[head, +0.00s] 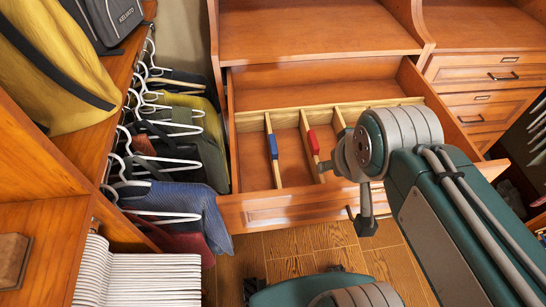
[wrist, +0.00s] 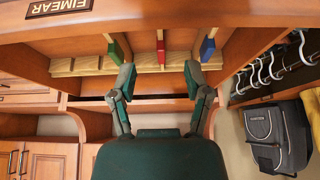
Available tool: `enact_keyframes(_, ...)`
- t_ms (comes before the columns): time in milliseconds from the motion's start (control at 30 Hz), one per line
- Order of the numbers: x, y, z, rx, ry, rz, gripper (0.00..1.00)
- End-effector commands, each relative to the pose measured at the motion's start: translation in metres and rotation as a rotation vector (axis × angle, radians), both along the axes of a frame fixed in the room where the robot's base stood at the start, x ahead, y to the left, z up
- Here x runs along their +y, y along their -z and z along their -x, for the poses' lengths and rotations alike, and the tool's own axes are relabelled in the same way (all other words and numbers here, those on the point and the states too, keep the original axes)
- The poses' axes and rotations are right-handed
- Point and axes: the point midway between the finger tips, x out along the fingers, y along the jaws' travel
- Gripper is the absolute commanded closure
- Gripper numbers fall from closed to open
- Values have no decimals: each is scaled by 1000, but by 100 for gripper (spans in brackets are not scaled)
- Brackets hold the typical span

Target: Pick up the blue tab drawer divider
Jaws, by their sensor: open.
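The blue tab drawer divider (head: 273,149) is a thin light wooden slat with a blue tab, standing in the open drawer (head: 243,160), left of a similar red tab divider (head: 313,143). In the wrist view the blue tab (wrist: 207,48) is at upper right, the red tab (wrist: 161,52) in the middle and a green tab divider (wrist: 115,52) to the left. My gripper (wrist: 158,76) is open and empty, its fingers spread wide below the tabs in the picture. The blue tab lies just above the right fingertip; contact cannot be told. My arm partly covers the drawer's right side in the head view.
The drawer front (head: 275,210) stands out over the wooden floor. Clothes on white hangers (head: 185,140) hang close to the drawer's left side. A yellow bag (head: 55,80) and a grey backpack (head: 110,18) sit above them. A label plate (wrist: 60,7) reads EIMEAR.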

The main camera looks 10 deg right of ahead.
Motion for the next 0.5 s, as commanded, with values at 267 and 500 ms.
enact_keyframes(267, 21, -13, -45, 154, -10, -22, 37)
enact_keyframes(500, 51, -12, -95, 320, -11, -23, 37)
